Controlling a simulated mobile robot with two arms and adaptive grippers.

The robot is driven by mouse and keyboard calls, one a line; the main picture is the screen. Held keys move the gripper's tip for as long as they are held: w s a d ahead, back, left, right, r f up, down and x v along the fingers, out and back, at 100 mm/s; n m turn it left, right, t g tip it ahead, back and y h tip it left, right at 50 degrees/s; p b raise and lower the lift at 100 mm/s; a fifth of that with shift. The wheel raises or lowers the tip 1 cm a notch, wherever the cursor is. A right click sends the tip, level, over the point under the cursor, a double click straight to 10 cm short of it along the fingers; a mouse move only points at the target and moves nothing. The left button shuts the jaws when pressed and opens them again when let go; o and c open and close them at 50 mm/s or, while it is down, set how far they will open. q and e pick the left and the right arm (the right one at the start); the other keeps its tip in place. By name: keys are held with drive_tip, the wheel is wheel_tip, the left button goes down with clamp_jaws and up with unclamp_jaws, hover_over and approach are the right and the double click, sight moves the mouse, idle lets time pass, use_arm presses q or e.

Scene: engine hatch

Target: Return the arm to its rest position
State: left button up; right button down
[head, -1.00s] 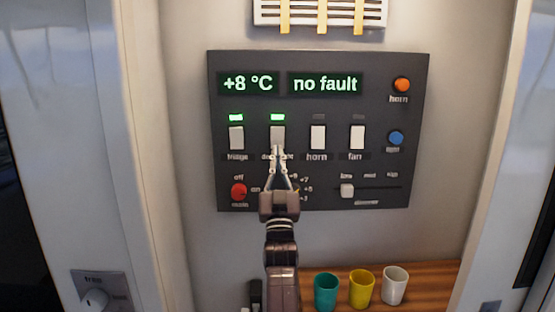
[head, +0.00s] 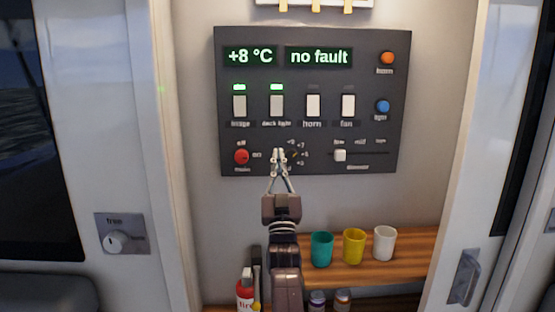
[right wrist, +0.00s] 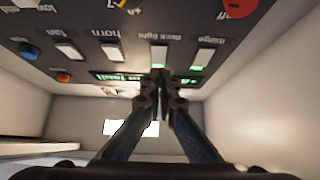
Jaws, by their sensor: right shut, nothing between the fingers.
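My right gripper (head: 279,158) is shut and empty in front of the lower part of the dark control panel (head: 310,165). It covers part of the dial area between the red main knob (head: 241,156) and the slider (head: 340,155). In the right wrist view the closed fingertips (right wrist: 160,76) appear near the deck light switch (right wrist: 159,56). The fridge switch (head: 239,105) and deck light switch (head: 277,105) have green lights lit above them. The horn switch (head: 313,105) and fan switch (head: 348,105) have dark lamps. My left gripper is not in view.
The display (head: 318,56) reads +8 °C and no fault. A wooden shelf (head: 400,263) below holds teal (head: 321,249), yellow (head: 354,246) and white (head: 385,243) cups. A fire extinguisher (head: 245,291) stands lower left. A knob plate (head: 120,234) is on the left wall.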

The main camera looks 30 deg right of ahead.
drive_tip(key=shift+w+d+f, duration=0.15)
drive_tip(key=shift+d, duration=0.05)
